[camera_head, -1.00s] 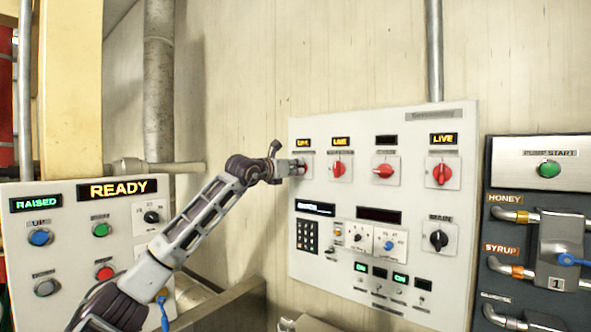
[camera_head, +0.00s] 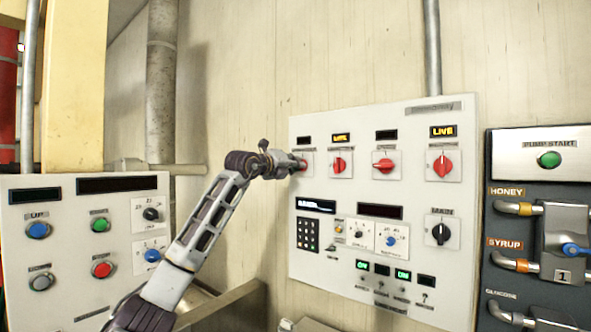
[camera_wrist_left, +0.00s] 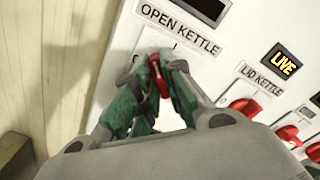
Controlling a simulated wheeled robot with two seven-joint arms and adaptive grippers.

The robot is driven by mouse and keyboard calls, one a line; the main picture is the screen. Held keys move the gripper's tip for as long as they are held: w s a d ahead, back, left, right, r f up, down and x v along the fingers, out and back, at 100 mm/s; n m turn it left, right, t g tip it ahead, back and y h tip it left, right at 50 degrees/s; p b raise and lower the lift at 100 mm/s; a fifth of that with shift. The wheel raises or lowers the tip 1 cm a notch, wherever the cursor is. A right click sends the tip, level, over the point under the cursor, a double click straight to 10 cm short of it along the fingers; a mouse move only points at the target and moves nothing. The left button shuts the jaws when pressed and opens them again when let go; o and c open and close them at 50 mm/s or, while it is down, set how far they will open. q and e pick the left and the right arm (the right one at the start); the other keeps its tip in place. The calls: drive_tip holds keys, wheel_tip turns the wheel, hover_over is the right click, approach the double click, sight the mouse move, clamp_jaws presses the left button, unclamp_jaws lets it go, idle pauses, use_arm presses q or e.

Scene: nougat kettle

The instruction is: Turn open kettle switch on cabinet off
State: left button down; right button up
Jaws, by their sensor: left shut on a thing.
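The open kettle switch is a red rotary handle (camera_wrist_left: 159,78) on a white plate under the label "OPEN KETTLE" in the left wrist view. My left gripper (camera_wrist_left: 160,88) is shut on this handle, with a green-padded finger on each side. In the head view, my left gripper (camera_head: 299,164) reaches the leftmost switch in the top row of the white cabinet (camera_head: 380,297) and mostly hides it. The display (camera_head: 304,141) above that switch is dark. My right gripper is not in view.
The lid kettle switch (camera_head: 340,165) sits just to the right, its display (camera_head: 340,138) lit. Two more red switches (camera_head: 384,166) (camera_head: 442,166) follow. A button panel (camera_head: 70,275) stands left, and a dark pump panel (camera_head: 515,275) right.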

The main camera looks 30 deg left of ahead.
use_arm(q)
drive_tip(key=n+b, duration=0.1)
drive_tip(key=n, duration=0.8)
drive_tip(key=shift+a+f, duration=0.1)
drive_tip(key=shift+f, duration=0.05)
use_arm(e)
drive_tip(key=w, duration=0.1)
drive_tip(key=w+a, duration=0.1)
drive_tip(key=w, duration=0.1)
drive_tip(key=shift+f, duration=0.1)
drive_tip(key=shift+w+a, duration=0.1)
